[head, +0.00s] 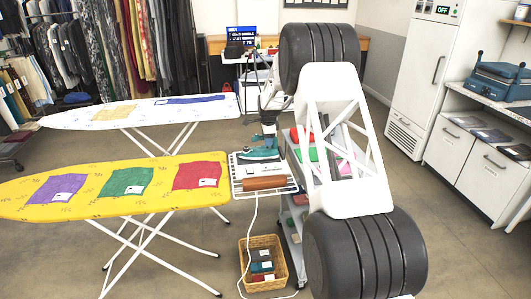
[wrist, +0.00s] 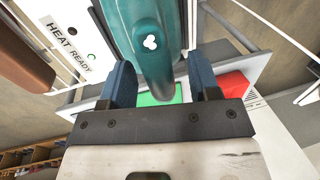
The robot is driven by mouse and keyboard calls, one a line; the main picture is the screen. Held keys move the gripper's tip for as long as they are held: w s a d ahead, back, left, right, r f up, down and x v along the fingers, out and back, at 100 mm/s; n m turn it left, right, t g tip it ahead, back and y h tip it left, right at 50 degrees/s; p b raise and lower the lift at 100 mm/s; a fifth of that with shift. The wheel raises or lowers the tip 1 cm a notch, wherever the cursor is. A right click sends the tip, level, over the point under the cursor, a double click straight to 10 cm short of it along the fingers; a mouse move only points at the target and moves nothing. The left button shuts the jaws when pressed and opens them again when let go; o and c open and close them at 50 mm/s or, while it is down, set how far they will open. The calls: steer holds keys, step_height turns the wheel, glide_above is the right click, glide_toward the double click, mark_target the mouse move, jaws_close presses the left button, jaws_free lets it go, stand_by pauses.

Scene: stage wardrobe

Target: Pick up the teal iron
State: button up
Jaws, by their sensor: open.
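The teal iron (head: 259,155) sits on a white iron rest (head: 236,180) at the right end of the yellow ironing board. My gripper (head: 268,143) is right over the iron and pointing down, with my arm reaching in from the right. In the wrist view the teal iron's rounded part (wrist: 152,60) lies between the two blue fingers of my gripper (wrist: 160,82). Whether either finger touches the iron cannot be told.
A brown roll (head: 265,183) lies on the rest's front part. The yellow ironing board (head: 100,176) holds three coloured cloths. A white ironing board (head: 75,118) stands behind. A wicker basket (head: 244,270) is on the floor below. A shelved cart with coloured items stands right of the rest.

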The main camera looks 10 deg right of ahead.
steer(key=shift+c, duration=0.4)
steer(key=c, duration=1)
jaws_close()
steer(key=shift+r, duration=0.1)
steer(key=shift+r, duration=1.6)
steer(key=shift+s+r, duration=0.15)
steer(key=shift+s, duration=0.05)
steer(key=s+r, duration=0.1)
steer(key=s, duration=1.4)
steer(key=shift+s+a+r, duration=0.2)
steer(key=shift+s+a, duration=0.05)
steer(key=shift+a, duration=0.15)
